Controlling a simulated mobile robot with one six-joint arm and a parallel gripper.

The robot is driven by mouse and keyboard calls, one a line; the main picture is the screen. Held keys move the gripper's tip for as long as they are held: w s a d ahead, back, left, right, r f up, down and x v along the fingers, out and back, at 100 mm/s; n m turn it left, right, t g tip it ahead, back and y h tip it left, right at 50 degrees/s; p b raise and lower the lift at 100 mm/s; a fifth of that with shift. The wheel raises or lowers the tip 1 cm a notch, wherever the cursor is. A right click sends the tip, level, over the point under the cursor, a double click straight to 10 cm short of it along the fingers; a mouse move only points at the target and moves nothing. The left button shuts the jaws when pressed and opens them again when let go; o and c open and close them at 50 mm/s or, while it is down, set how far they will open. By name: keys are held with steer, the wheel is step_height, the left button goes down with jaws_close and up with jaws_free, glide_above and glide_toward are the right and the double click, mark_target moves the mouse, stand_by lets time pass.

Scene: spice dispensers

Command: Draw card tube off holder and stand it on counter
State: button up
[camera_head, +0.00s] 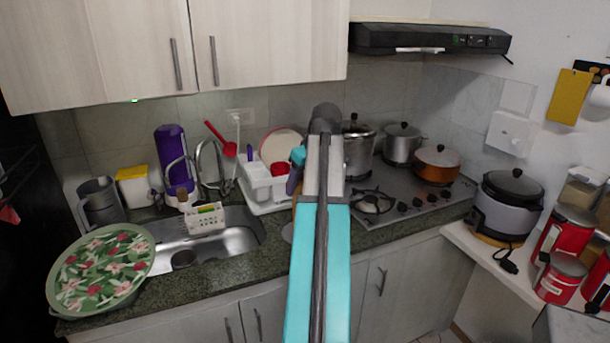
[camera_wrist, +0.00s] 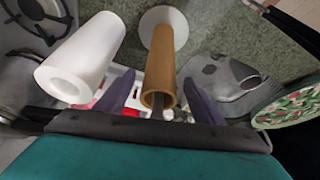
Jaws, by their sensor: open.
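The brown card tube (camera_wrist: 160,62) stands in the middle of the wrist view over a pale round base (camera_wrist: 178,17), seen from above. A dark rod shows at its open end. My gripper (camera_wrist: 158,80) is open, with one purple finger on each side of the tube; I cannot tell whether either touches it. In the head view the gripper (camera_head: 293,181) shows only as a bit of purple finger beside my arm, and the tube is mostly hidden there.
A white paper roll (camera_wrist: 82,62) stands close beside the tube. The sink (camera_head: 215,240), dish rack (camera_head: 265,185) and stove (camera_head: 400,195) surround this spot. A floral tray (camera_head: 100,265) lies on the left of the counter (camera_head: 165,290). Some speckled counter around the base is bare.

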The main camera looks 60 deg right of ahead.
steer(key=shift+x, duration=1.75)
steer(key=shift+r, duration=0.1)
jaws_close()
